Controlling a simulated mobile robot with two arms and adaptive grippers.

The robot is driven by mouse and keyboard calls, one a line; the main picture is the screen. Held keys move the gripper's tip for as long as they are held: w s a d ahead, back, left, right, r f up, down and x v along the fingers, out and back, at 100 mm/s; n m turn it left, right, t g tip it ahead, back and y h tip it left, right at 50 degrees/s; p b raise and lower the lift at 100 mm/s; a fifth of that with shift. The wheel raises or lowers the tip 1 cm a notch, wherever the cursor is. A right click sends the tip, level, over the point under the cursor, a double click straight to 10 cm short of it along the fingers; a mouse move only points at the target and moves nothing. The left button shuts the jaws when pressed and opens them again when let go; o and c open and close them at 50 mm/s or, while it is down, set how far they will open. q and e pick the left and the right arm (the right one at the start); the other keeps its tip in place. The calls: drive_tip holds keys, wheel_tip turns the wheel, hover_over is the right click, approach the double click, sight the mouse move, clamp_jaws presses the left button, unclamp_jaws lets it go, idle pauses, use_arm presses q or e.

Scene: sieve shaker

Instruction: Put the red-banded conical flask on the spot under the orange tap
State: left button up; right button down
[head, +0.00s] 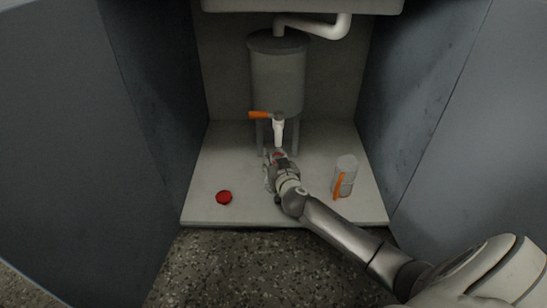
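The orange tap (260,115) is on the front of a grey cylindrical tank, with a white spout (278,132) pointing down. My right gripper (276,160) is low over the white floor panel, just below and in front of the spout. A small red patch (280,155) shows at its fingers. It may be the band of the conical flask, but the rest is hidden by the gripper. I cannot tell whether the fingers are closed on it. The spot under the tap is also hidden. My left gripper is not in view.
A small red round object (224,197) lies at the front left of the white panel (215,165). A pale cup-like container with an orange strip (347,168) stands at the right. Grey walls close in both sides. The tank (278,80) stands on legs at the back.

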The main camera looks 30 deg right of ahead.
drive_tip(key=shift+f, duration=0.15)
drive_tip(key=c, duration=0.8)
unclamp_jaws()
drive_tip(key=shift+s+r, duration=0.2)
drive_tip(key=p+v, duration=0.5)
drive_tip(key=v, duration=0.6)
drive_tip(key=shift+s+a, duration=0.2)
drive_tip(key=shift+s, duration=0.1)
